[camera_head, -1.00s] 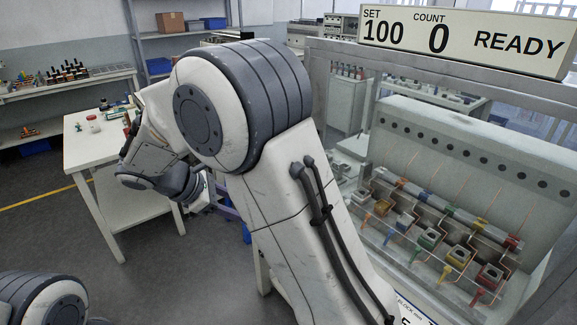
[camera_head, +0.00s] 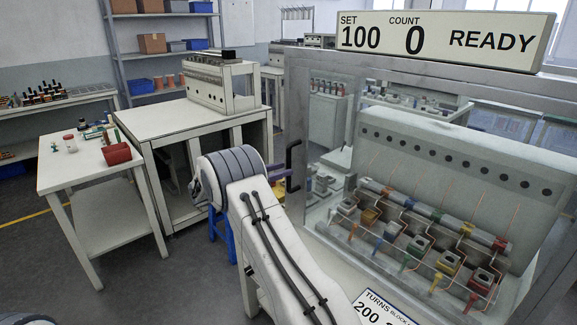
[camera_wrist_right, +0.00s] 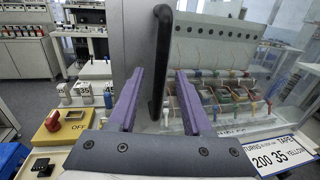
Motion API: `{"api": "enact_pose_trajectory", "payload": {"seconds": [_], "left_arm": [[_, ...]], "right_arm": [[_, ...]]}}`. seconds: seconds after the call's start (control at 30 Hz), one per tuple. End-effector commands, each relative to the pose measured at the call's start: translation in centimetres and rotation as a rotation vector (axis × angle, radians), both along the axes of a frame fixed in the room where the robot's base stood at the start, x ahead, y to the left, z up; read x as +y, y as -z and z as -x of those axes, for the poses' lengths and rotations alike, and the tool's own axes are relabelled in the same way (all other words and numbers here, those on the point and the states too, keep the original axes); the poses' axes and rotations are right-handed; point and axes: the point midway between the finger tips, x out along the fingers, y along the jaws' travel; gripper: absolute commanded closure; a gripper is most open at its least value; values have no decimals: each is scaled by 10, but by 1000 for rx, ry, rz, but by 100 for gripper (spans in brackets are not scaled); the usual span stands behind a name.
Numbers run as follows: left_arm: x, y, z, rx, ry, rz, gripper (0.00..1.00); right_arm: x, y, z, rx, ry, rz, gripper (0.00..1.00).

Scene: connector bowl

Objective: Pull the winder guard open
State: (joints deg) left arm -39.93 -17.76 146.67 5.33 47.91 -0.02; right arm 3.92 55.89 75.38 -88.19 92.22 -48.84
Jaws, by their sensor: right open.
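The winder guard (camera_head: 330,60) is a clear panel in a grey metal frame, closed in front of the winder. Its black bar handle (camera_head: 289,165) stands upright on the frame's left side. My right gripper (camera_head: 277,170) has its purple fingers at the handle. In the right wrist view the gripper (camera_wrist_right: 160,72) is open, and the handle (camera_wrist_right: 161,40) shows upright between the two fingers, apart from both. How deep it sits between them is hard to tell. My left gripper is out of view.
The winder's bobbins (camera_head: 415,245) sit behind the guard. A sign above (camera_head: 445,40) reads SET 100, COUNT 0, READY.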

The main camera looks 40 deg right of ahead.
Motion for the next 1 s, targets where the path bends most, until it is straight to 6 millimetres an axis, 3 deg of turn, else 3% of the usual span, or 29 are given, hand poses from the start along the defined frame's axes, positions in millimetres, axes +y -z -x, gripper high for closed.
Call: {"api": "enact_pose_trajectory", "payload": {"seconds": [0.2,0.57,0.7,1.0], "left_arm": [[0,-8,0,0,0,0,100],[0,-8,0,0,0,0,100],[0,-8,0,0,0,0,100],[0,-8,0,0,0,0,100]], "right_arm": [[-27,-1,3,-1,0,-1,50],[-32,1,4,-1,0,-2,50],[-32,1,4,-1,-1,-2,100],[-32,0,4,-1,-1,-2,100]]}}
